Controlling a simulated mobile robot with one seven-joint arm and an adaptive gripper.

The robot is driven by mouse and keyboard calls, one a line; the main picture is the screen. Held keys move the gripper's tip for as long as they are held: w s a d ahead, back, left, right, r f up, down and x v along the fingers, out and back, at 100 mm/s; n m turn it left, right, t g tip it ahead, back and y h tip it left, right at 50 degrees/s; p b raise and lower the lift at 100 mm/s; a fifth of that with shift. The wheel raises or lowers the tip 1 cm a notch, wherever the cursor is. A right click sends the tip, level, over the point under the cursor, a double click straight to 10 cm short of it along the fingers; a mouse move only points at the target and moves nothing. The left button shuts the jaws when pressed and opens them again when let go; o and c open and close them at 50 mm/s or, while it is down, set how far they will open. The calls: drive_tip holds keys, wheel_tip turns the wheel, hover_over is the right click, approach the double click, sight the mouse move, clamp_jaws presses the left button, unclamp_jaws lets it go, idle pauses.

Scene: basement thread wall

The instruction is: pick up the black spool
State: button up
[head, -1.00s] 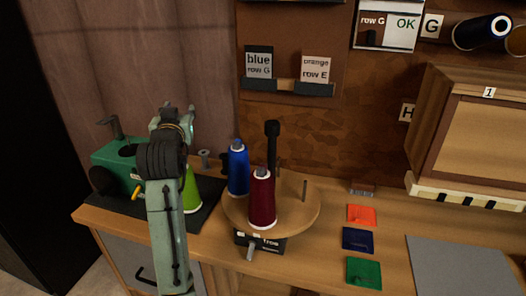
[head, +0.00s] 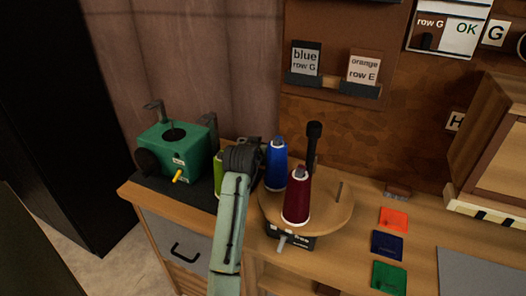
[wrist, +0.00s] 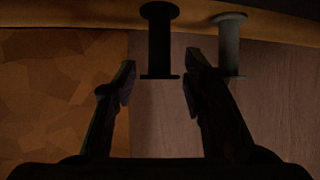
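The black spool (wrist: 158,40) shows in the wrist view, with wide flanges and a narrow core. It lies ahead of my gripper (wrist: 160,68), whose two dark fingers are apart. The spool's nearer flange is between the fingertips, with visible gaps on both sides. I cannot tell whether the fingers are at its exact depth. In the head view my arm hides the gripper and I cannot make out the black spool.
A grey spool (wrist: 231,45) stands close beside the right finger. In the head view a blue cone (head: 276,165) and a dark red cone (head: 297,198) stand on a round wooden turntable (head: 335,205). A green machine (head: 190,155) is left of my arm.

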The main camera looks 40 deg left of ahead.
drive_tip(key=shift+p+x, duration=0.8)
drive_tip(key=shift+x, duration=2.05)
drive_tip(key=shift+c, duration=0.6)
drive_tip(key=c, duration=0.7)
